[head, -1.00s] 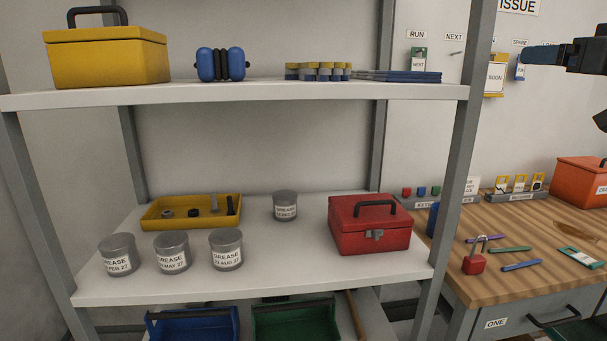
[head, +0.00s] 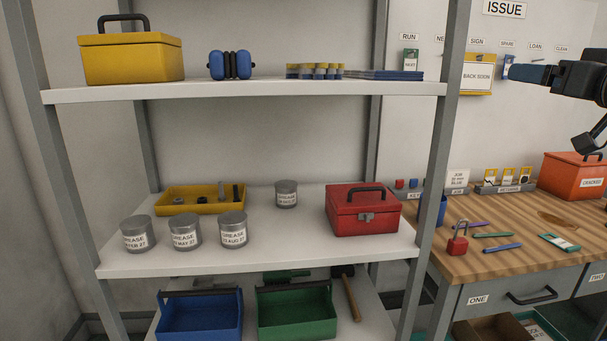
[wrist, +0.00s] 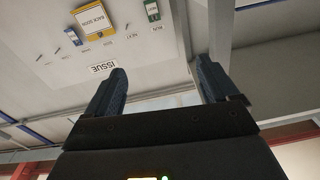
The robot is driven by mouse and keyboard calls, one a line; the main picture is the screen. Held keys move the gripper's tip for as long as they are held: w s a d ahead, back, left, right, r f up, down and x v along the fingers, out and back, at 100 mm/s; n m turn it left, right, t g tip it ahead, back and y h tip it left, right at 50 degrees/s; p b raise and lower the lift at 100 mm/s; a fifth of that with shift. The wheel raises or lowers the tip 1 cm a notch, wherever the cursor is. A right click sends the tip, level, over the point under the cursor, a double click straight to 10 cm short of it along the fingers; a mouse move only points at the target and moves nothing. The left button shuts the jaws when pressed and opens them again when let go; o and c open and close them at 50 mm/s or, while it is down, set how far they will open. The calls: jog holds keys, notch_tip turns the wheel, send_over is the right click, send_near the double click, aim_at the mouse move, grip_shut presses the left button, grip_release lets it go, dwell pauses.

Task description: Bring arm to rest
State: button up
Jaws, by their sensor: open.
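My gripper (head: 530,74) is at the upper right of the head view, in front of the wall boards and well right of the shelf unit. In the wrist view, my gripper (wrist: 162,84) shows two blue fingers set wide apart with nothing between them. The wrist view looks past the fingers to the wall with the ISSUE sign (wrist: 103,68), which appears upside down, and to a grey shelf post (wrist: 220,40).
A metal shelf (head: 270,245) holds grease tins (head: 186,232), a yellow tray (head: 215,205) and a red toolbox (head: 362,212). A wooden workbench (head: 500,262) with a red padlock (head: 457,245) and an orange box (head: 572,180) stands at right, below the arm.

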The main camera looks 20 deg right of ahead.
jog(key=w+a+f+m, duration=0.1)
jog(key=a+f+m, duration=0.1)
jog(key=a+f, duration=0.55)
jog(key=w+a+f+m, duration=0.1)
jog(key=a+f, duration=0.4)
jog(key=f, duration=0.5)
jog(key=s+a+f+m, duration=0.1)
jog(key=s+a+f, duration=0.2)
jog(key=a+f, duration=0.35)
jog(key=s+a+f, duration=0.4)
jog(key=a+f, duration=0.1)
jog(key=f, duration=0.2)
jog(key=s+a+f+n+g+y, duration=0.1)
jog(key=s+a+f, duration=0.4)
jog(key=s, duration=0.3)
jog(key=s+a+f+n+g, duration=0.1)
jog(key=s+a+f, duration=0.35)
jog(key=s, duration=0.35)
jog(key=s+a+r+n+y, duration=0.1)
jog(key=s+n, duration=0.1)
jog(key=s, duration=0.5)
jog(key=s+a+n+g+y, duration=0.1)
jog(key=s+a+n+y, duration=0.1)
jog(key=s, duration=0.6)
jog(key=shift+s+r+n, duration=0.15)
jog(key=shift+r+n, duration=0.2)
jog(key=shift+n, duration=0.45)
